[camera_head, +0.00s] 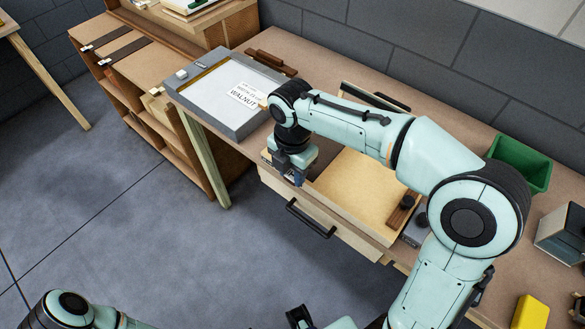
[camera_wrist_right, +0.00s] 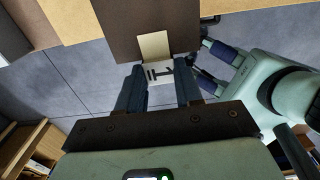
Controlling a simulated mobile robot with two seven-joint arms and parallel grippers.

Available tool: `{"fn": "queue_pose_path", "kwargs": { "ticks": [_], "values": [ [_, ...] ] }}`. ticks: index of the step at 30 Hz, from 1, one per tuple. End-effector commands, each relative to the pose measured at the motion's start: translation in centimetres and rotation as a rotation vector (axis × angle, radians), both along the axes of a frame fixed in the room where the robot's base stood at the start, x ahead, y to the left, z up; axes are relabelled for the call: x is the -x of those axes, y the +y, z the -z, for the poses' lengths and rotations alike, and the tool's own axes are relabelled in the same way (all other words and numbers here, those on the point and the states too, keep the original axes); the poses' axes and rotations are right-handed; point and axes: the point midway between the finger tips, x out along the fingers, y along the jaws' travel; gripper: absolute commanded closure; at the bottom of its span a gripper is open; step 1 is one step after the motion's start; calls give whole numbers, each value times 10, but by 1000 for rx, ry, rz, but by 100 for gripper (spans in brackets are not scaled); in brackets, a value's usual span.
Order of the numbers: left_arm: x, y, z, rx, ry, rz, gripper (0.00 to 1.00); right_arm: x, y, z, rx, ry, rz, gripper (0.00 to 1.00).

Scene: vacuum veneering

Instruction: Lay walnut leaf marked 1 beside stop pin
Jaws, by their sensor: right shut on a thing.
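My right gripper (camera_head: 293,180) is over the front edge of the bench, near the pale board. In the right wrist view its fingers (camera_wrist_right: 160,88) are shut on a white tab with a black mark (camera_wrist_right: 160,72). The tab is at the edge of a dark brown leaf (camera_wrist_right: 130,22), which carries a pale patch; I take it for the walnut leaf. The mark is partly hidden between the fingers. In the head view the leaf is hidden by the gripper and arm. My left gripper (camera_wrist_right: 212,65) shows in the right wrist view, its fingers apart and empty. I cannot make out a stop pin.
A grey tray (camera_head: 238,125) with a WALNUT card (camera_head: 245,95) stands left on the bench. A pale board (camera_head: 365,190) lies above a drawer with a black handle (camera_head: 310,217). A green bin (camera_head: 520,160) and yellow block (camera_head: 530,312) are at the right.

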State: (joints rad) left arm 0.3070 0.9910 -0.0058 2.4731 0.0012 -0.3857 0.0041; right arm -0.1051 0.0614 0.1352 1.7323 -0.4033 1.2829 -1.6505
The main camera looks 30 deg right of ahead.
Motion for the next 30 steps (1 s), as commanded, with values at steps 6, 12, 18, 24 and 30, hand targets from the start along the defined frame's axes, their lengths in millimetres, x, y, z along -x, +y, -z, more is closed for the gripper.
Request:
{"fn": "queue_pose_path", "kwargs": {
  "ticks": [6, 12, 18, 24, 30],
  "values": [
    [6, 0, 15, 0, 8, 0, 43, 1, 0, 23, 1, 5, 0, 100],
    [10, 0, 28, 0, 12, 0, 43, 1, 0, 42, 1, 4, 0, 100],
    [12, 0, 34, 0, 14, 0, 43, 1, 0, 52, 0, 3, 1, 100],
    [12, 0, 34, 0, 14, 0, 43, 0, 0, 53, 1, 2, 0, 100],
    [12, 0, 34, 0, 14, 0, 43, 0, 0, 53, 1, 2, 0, 100]
  ]
}}
